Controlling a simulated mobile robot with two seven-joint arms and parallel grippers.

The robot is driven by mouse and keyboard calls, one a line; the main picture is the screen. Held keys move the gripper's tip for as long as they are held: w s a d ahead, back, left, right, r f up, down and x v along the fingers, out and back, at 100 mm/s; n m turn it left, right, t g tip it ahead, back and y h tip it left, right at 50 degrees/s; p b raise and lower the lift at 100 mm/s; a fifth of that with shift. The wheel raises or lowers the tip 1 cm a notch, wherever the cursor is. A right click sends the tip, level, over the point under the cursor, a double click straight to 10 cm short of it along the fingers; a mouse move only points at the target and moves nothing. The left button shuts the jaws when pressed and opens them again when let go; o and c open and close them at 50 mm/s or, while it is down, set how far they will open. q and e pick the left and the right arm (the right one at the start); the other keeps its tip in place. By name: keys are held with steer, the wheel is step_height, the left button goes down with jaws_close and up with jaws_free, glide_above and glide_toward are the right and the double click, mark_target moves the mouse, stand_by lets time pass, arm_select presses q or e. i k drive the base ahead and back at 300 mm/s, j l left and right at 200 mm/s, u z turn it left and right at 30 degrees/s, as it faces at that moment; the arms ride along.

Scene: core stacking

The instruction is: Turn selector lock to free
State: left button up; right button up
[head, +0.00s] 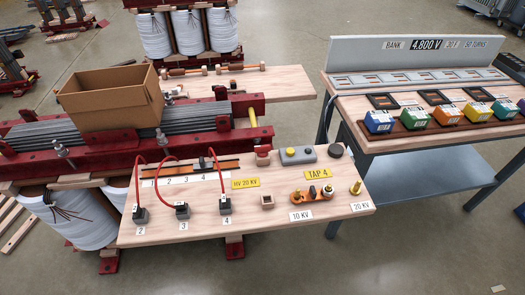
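No part is labelled as the selector lock, and I cannot tell for sure which one it is. On the wooden board (190,236), a grey block (304,158) with a yellow knob (290,151) sits near the back right. A dark round knob (336,151) is beside it. A yellow TAP 4 label (318,174) lies in front. An orange link (311,194) with metal posts sits behind the 10 KV label (301,215). A brass post (356,187) stands behind the 20 KV label (361,206). Neither gripper is in view.
Black terminals (182,210) with red cables stand on the board's left. A cardboard box (110,97) rests on the transformer core (190,118). A grey bench (430,150) with coloured blocks stands right. Floor in front is clear.

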mark_target(261, 150)
steer(key=l+u, duration=0.45)
steer(key=l, duration=0.95)
